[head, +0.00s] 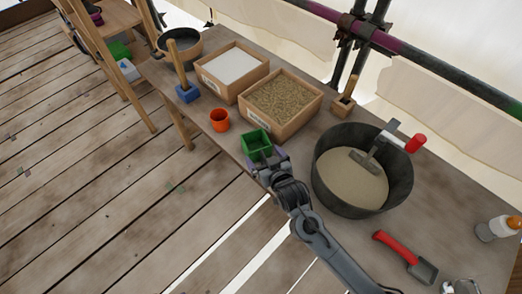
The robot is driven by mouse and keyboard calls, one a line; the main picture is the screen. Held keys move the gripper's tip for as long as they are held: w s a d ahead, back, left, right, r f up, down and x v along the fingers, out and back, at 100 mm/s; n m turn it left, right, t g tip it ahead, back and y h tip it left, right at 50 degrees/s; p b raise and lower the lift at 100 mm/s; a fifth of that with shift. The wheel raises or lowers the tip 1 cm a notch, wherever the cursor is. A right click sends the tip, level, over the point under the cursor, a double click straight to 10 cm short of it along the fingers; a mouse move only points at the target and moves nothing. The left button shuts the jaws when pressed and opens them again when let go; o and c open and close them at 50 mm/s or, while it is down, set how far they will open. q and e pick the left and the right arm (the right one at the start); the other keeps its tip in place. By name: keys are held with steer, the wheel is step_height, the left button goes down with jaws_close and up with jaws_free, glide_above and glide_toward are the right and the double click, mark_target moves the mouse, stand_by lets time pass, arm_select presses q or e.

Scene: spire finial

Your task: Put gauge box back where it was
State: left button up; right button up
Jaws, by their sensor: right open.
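A small green open-topped box (255,139), which I take to be the gauge box, stands on the wooden bench (212,138) near its front edge, just in front of the sand crate. My right gripper (264,158) is right at the near side of this box and is open. Its fingers partly hide the box's near wall. I cannot tell whether they touch it. The box looks upright, and its inside looks empty. My left gripper is not in view.
Behind are a sand-filled wooden crate (300,134) and a white-filled crate (216,92).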

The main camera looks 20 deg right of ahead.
steer(key=s+d+n+g+p, duration=0.1)
steer(key=s+g, duration=0.8)
steer(key=s, duration=1.8)
steer(key=shift+s+d+f+n+g+p, duration=0.2)
steer(key=shift+d+f+n+g+p, duration=0.25)
steer(key=shift+d, duration=0.55)
steer(key=shift+r, duration=0.1)
step_height(320, 180, up, 39)
steer(key=p, duration=3.9)
steer(key=shift+r, duration=0.15)
